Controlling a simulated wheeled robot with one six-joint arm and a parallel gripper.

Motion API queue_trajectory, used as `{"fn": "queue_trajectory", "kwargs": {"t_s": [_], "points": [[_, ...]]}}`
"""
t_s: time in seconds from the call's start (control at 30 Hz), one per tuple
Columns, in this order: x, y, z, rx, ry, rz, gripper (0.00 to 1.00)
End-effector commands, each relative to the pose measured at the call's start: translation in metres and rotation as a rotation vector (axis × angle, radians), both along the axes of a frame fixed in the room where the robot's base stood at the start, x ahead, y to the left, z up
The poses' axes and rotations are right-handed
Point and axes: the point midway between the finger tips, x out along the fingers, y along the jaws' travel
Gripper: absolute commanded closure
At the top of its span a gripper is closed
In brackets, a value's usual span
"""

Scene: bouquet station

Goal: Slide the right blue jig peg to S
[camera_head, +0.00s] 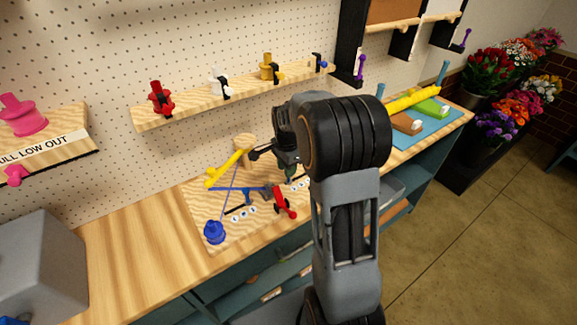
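The light wooden jig board (205,205) lies on the bench left of my arm. A blue bar (232,189) lies across it, near a dark slot with small round letter labels (243,214). A second row of labels (298,184) shows further right, partly behind my arm, and its letters are too small to read surely. I cannot make out the right blue peg clearly; my arm and gripper cover that area. My gripper (262,153) is above the back of the board, seen from behind; whether its fingers are apart is unclear.
A blue spool (214,232), a yellow bar (226,169) and a red tool (284,202) are on the board. A shelf (190,105) with colored holders is behind. A blue mat (432,130) is at right.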

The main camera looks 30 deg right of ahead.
Motion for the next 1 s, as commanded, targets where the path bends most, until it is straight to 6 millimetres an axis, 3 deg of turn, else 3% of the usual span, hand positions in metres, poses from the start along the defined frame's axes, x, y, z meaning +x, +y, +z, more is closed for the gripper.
{"fn": "queue_trajectory", "kwargs": {"t_s": [0.17, 0.53, 1.0], "points": [[0.000, -0.002, 0.000, -0.002, 0.001, -0.001, 0.52], [0.000, -0.003, 0.008, -0.004, -0.002, -0.002, 0.51], [0.000, -0.003, 0.097, -0.004, -0.004, -0.002, 0.51]]}}
